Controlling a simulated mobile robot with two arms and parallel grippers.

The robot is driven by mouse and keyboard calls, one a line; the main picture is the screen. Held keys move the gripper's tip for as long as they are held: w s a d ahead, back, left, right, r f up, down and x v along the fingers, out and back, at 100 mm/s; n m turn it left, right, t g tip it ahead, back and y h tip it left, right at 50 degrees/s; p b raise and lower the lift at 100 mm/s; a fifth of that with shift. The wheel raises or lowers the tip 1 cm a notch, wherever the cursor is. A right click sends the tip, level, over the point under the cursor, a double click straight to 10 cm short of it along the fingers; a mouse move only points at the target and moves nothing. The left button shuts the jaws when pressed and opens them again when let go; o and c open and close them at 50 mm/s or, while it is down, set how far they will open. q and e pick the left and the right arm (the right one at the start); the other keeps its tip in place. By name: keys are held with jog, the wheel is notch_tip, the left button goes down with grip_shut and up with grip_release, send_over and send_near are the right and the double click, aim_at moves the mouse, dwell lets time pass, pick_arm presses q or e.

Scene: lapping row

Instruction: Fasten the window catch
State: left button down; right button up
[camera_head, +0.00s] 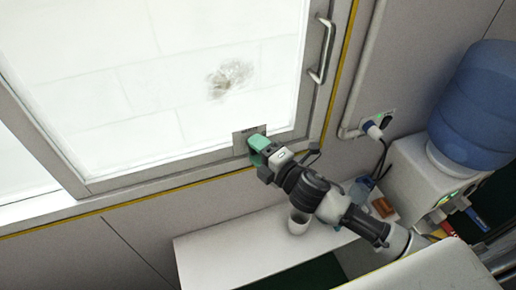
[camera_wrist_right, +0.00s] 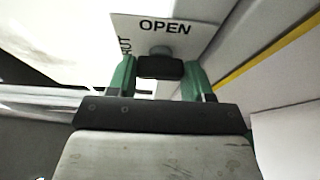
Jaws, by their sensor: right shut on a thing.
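The window (camera_head: 150,80) has a grey frame and fills the upper left of the head view. The catch plate (camera_head: 240,138) sits on its lower frame, partly covered by my right gripper (camera_head: 257,146). In the wrist view the plate (camera_wrist_right: 203,42) reads "OPEN" along its top, with other lettering sideways at its left, only partly legible. A dark catch lever (camera_wrist_right: 160,67) on a round pivot lies between the green fingers of my right gripper (camera_wrist_right: 162,76). The gripper is shut on the lever. My left gripper is not in view.
A vertical bar handle (camera_head: 322,50) is on the window's right frame. Below stands a white shelf (camera_head: 220,250) with a white cup (camera_head: 298,222). A water dispenser with a blue bottle (camera_head: 475,105) is at right. A plug and socket (camera_head: 376,127) are on the wall.

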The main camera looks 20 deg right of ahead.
jog(key=o, duration=0.9)
jog(key=shift+o, duration=0.2)
jog(key=b+v, duration=0.5)
jog(key=v, duration=0.5)
jog(key=shift+s, duration=0.4)
jog(key=shift+d, duration=0.2)
